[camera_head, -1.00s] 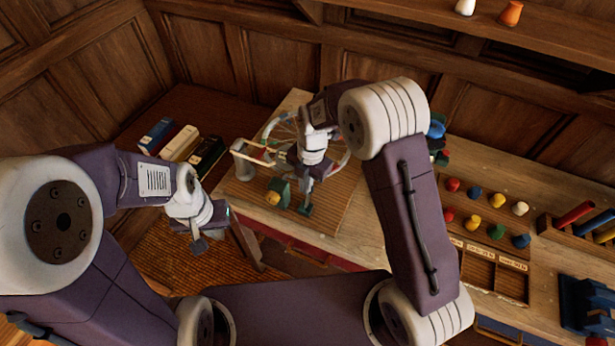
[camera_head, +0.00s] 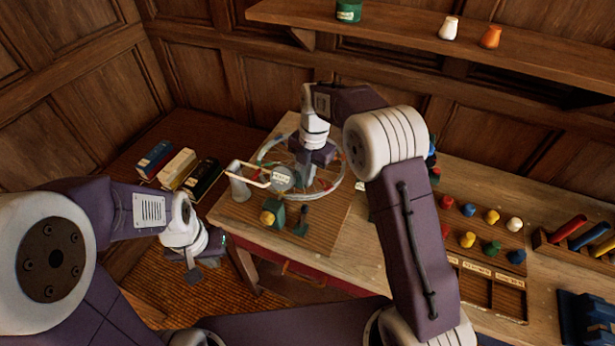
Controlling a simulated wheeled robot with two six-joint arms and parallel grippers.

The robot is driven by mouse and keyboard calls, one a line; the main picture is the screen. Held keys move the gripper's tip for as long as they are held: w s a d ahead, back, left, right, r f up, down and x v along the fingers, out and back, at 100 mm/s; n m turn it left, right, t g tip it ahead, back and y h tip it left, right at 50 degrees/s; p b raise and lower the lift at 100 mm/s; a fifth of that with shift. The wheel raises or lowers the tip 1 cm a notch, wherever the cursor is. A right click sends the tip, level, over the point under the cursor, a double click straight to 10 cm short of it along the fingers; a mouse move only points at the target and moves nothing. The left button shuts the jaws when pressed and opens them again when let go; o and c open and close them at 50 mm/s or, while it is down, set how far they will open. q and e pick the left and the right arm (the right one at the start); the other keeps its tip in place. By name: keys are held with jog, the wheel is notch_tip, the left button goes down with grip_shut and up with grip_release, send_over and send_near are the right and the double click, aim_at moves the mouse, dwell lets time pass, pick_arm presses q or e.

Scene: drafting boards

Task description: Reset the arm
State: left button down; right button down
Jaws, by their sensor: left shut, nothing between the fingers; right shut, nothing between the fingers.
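My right gripper (camera_head: 306,182) is shut and empty. It points down above the wooden board on the desk, in front of a pale spoked wheel (camera_head: 268,152) that it partly hides. My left gripper (camera_head: 203,264) is shut and empty, low at the left, off the desk's left edge and over the woven mat. My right arm bends up and over from the lower right.
The board (camera_head: 335,215) holds a green block with a yellow knob (camera_head: 268,217), a small dark-green stand (camera_head: 301,222) and a white-handled frame (camera_head: 239,187). Books (camera_head: 176,169) lie left. Coloured knobs (camera_head: 468,210) and a compartment tray (camera_head: 508,300) are right. A shelf (camera_head: 400,35) runs behind.

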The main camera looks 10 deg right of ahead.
jog(key=s+d+r+m+t+b, duration=0.1)
jog(key=s+d+r+m+b, duration=0.15)
jog(key=s+d+m, duration=0.35)
jog(key=s+d+f+m, duration=0.2)
jog(key=s+m, duration=0.5)
jog(key=m, duration=0.4)
jog(key=s+d+f+m, duration=0.3)
jog(key=s+f+m, duration=0.2)
jog(key=m, duration=0.6)
jog(key=shift+s+f+t+h, duration=0.15)
jog(key=shift+s+t+h, duration=0.25)
jog(key=shift+s, duration=0.55)
